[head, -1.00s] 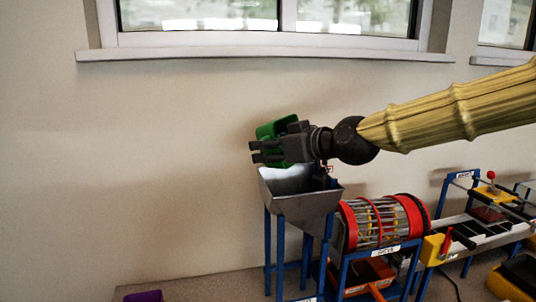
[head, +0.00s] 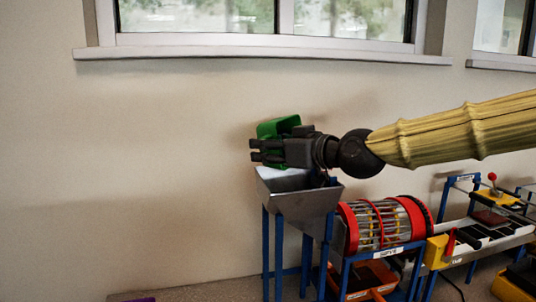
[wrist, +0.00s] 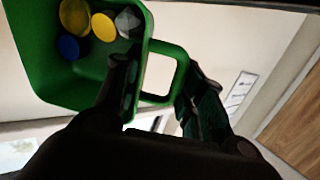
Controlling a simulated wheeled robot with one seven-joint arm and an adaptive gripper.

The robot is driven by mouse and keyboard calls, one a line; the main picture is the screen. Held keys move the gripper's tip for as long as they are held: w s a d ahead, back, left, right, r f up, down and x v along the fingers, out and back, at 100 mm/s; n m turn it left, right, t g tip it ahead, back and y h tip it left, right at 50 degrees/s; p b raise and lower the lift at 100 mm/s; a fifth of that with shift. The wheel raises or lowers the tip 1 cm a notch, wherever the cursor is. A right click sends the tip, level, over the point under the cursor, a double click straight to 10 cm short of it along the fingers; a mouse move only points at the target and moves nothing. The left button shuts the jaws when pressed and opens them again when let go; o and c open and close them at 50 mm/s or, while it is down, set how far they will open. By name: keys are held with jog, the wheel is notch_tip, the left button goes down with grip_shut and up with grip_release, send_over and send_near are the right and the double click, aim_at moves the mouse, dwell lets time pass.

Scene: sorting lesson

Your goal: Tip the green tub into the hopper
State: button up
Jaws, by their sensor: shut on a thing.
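The green tub (head: 278,126) is held above the steel hopper (head: 298,196) in the head view, partly hidden behind my gripper (head: 256,150). My gripper is shut on the tub's handle. In the wrist view the tub (wrist: 62,88) fills the upper left, with its handle between the fingers of my gripper (wrist: 160,95). Inside it I see yellow discs (wrist: 103,27), a blue disc (wrist: 68,47) and a grey faceted piece (wrist: 128,22). The tub looks at most slightly tilted. The hopper's inside is mostly pale and bright; I cannot tell what lies in it.
The hopper stands on a blue frame. A red-ringed barred drum (head: 384,223) adjoins it on the right, with an orange tray (head: 362,277) below. Further right is a bench with a yellow block (head: 437,252). A window sill (head: 262,52) runs along the wall above. The wall side at left is clear.

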jog(key=shift+s+d+f+t+y+b, duration=0.25)
jog(key=shift+y+b, duration=0.2)
jog(key=shift+b, duration=1.1)
jog(key=shift+s+d+f+t+y+b, duration=0.1)
jog(key=shift+d+t+y+b, duration=0.25)
jog(key=shift+b, duration=1.15)
jog(key=shift+s+d+f+t+y+b, duration=0.15)
jog(key=shift+s+d+t+y+b, duration=0.5)
jog(key=shift+b, duration=2.2)
jog(key=shift+w+r+t+y+b, duration=0.3)
jog(key=shift+y+b, duration=0.25)
jog(key=shift+b, duration=0.6)
jog(key=shift+s+d+m+t+b, duration=0.25)
jog(key=shift+m+b, duration=0.05)
jog(key=shift+b, duration=0.55)
jog(key=shift+s+d+f+t+y+b, duration=0.35)
jog(key=shift+t+y+b, duration=0.4)
jog(key=shift+b, duration=1.9)
